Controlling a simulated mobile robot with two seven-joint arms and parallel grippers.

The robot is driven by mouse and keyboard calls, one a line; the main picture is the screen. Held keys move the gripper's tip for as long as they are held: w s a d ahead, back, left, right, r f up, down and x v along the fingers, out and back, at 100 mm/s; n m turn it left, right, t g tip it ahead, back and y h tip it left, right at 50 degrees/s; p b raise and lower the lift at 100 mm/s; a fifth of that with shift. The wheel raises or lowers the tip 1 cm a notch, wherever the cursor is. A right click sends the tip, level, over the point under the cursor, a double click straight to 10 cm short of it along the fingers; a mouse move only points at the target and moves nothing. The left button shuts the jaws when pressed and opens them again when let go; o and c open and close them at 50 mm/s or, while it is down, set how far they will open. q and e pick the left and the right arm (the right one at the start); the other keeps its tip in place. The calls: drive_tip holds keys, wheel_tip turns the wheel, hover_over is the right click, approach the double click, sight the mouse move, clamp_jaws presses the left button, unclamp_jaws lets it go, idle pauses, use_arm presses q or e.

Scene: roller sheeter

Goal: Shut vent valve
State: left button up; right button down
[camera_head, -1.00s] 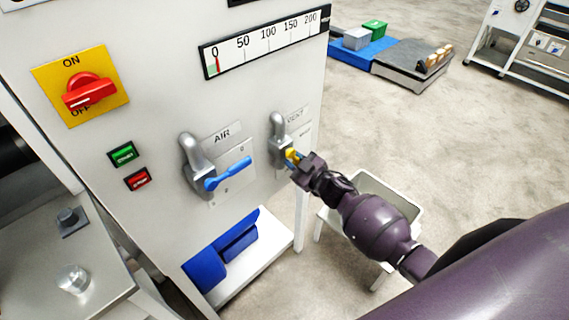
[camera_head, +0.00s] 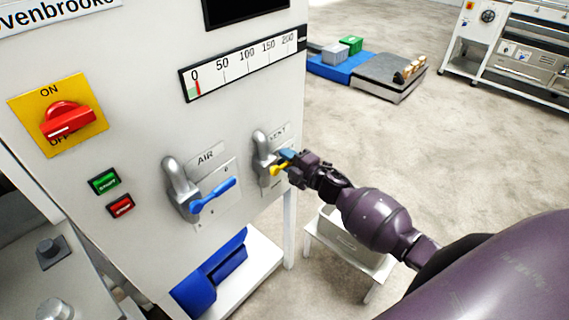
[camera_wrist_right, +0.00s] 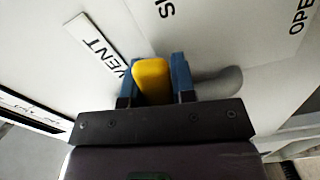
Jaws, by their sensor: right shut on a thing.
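The vent valve (camera_head: 263,147) is a grey bent pipe on the white panel, beside the VENT label. Its yellow handle (camera_head: 279,170) points toward the right. My right gripper (camera_head: 284,162) has blue fingers and is at this handle. In the right wrist view the yellow handle (camera_wrist_right: 152,80) sits between the two blue fingers, which are shut on it. The VENT label (camera_wrist_right: 95,45) and parts of the words for shut and open show around it there. The fingers and handle hide the valve's pivot. My left gripper is not in view.
The air valve (camera_head: 180,185) with a blue lever (camera_head: 213,195) is just left of the vent valve. A red rotary switch (camera_head: 68,121), green button (camera_head: 104,181) and red button (camera_head: 120,206) are further left. A small white stool (camera_head: 345,240) stands below my right arm.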

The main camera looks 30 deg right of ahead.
drive_tip(key=shift+r+n, duration=0.65)
drive_tip(key=shift+n, duration=0.65)
drive_tip(key=shift+d, duration=0.1)
drive_tip(key=c, duration=0.9)
unclamp_jaws()
drive_tip(key=shift+r, duration=0.1)
drive_tip(key=shift+c, duration=0.2)
drive_tip(key=v, duration=1)
drive_tip(key=shift+s+b, duration=0.3)
drive_tip(key=shift+s, duration=0.1)
drive_tip(key=shift+d, duration=0.15)
